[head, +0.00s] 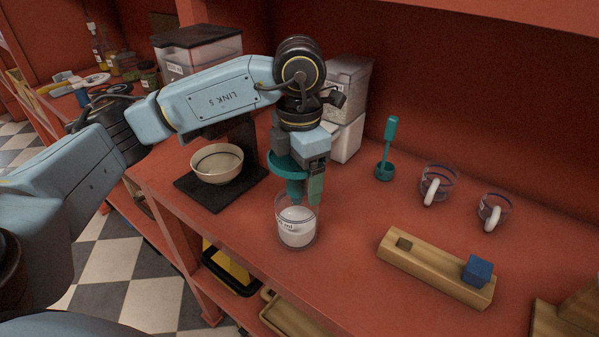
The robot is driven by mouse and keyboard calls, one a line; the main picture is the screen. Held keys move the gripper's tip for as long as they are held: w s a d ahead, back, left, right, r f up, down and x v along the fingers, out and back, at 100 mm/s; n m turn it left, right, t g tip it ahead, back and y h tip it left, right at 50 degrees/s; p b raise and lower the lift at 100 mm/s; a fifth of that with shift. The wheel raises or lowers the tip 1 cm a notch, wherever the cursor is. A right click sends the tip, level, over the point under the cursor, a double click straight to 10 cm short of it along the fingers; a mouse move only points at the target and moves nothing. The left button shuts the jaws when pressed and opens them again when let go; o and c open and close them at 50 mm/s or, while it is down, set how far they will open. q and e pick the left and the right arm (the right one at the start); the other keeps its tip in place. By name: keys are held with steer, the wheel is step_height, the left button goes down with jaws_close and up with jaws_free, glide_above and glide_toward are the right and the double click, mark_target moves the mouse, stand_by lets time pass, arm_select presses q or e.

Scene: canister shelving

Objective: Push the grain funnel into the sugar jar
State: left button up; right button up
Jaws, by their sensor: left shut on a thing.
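My left gripper (309,172) points down over the shelf and is shut on the teal funnel (284,163). The funnel's wide rim shows to the left of the fingers, and its narrower lower part reaches down to the mouth of the jar. The sugar jar (297,229) is a clear, upright container with white contents and a printed label, standing on the red shelf directly below. Whether the funnel touches the jar's wall cannot be told. The fingers hide part of the funnel. My right gripper is not in view.
A bowl (217,163) sits on a dark mat left of the jar. Right are a teal scoop (385,168), two clear cups (437,183) (494,211) and a wooden block (436,268) with a blue cube (477,270). Canisters (347,100) stand behind my gripper. Shelf between jar and cups is clear.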

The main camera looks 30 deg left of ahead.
arm_select(q)
steer(key=shift+s+f, duration=0.1)
steer(key=shift+f, duration=0.2)
stand_by(0.7)
steer(key=o, duration=0.9)
steer(key=shift+c, duration=0.2)
steer(key=shift+r, duration=0.25)
steer(key=shift+r+p, duration=2.1)
steer(key=shift+r, duration=1.3)
steer(key=shift+r, duration=0.1)
